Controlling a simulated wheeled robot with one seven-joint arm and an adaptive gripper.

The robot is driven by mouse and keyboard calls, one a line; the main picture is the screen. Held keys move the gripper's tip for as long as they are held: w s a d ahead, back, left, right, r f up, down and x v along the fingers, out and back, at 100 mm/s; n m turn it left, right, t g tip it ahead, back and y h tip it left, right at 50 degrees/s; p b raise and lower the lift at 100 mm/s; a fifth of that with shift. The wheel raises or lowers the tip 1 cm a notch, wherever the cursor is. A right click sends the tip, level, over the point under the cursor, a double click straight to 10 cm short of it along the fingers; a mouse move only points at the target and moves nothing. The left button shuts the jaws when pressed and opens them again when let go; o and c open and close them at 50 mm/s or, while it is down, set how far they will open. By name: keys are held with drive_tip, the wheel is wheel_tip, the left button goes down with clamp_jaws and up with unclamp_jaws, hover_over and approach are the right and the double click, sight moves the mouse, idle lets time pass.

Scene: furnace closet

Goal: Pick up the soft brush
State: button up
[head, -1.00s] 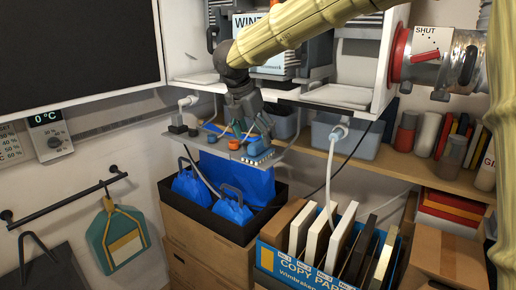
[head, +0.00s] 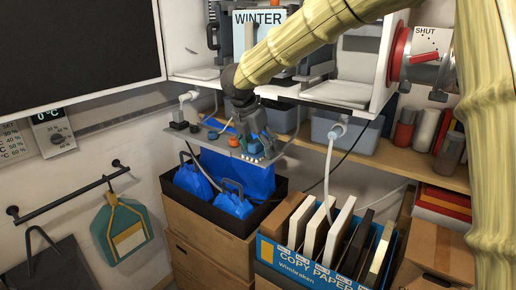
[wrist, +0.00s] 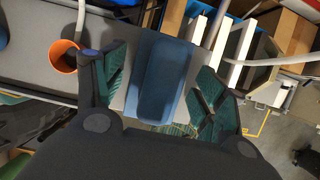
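The soft brush looks like a blue block (wrist: 160,80) in the wrist view, lying between my two fingers. In the head view its blue body with pale bristles (head: 254,149) sits near the right end of a small grey shelf (head: 207,139). My gripper (head: 248,133) points down over it; the wrist view shows its fingers (wrist: 163,92) spread, one on each side of the block, with gaps visible. The brush's underside is hidden.
An orange cup (wrist: 63,57) stands left of the brush on the shelf. A white cabinet (head: 352,92) overhangs behind, with a hanging hose (head: 329,165) to the right.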

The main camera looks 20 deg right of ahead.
drive_tip(key=c, duration=0.7)
drive_tip(key=shift+c, duration=0.2)
drive_tip(key=shift+r+b, duration=1)
drive_tip(key=shift+r, duration=0.2)
drive_tip(key=s+a+r+b, duration=0.1)
drive_tip(key=s+a+b, duration=0.2)
drive_tip(key=s, duration=0.4)
drive_tip(key=s+a+r+b, duration=0.1)
drive_tip(key=s+a+b, duration=0.2)
drive_tip(key=s, duration=0.4)
drive_tip(key=shift+s+a+r+b, duration=0.2)
drive_tip(key=shift+s+r+b, duration=0.1)
drive_tip(key=shift+s+b, duration=0.1)
